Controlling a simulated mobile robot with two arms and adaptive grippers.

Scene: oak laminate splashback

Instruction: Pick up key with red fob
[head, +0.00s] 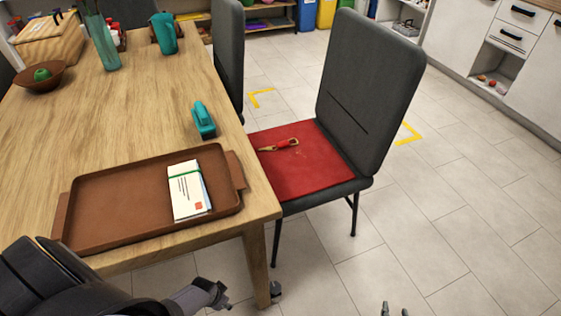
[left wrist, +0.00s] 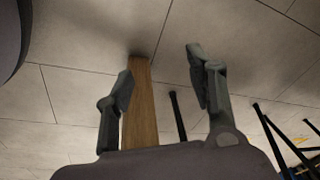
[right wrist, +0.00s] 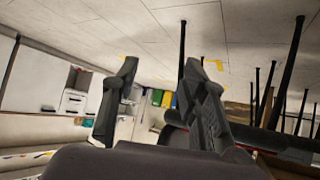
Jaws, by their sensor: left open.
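The key with red fob (head: 279,145) lies on the red seat pad (head: 310,180) of the grey chair, brass-coloured with a red middle part. My right gripper (head: 394,310) shows only its fingertips at the bottom edge of the head view, right of the chair and apart from the key. In the right wrist view its two fingers (right wrist: 162,75) stand apart with nothing between them. My left gripper (head: 248,291) is low by the table's front leg. In the left wrist view its fingers (left wrist: 160,68) are spread, with the leg showing behind them. Neither wrist view shows the key.
The wooden table (head: 130,110) holds a brown tray (head: 110,205) with envelopes (head: 187,190), a teal object (head: 203,120), a bowl (head: 38,78) and a vase (head: 102,40). The chair's grey backrest (head: 370,80) rises right of the seat. The tiled floor (head: 450,220) at right is clear.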

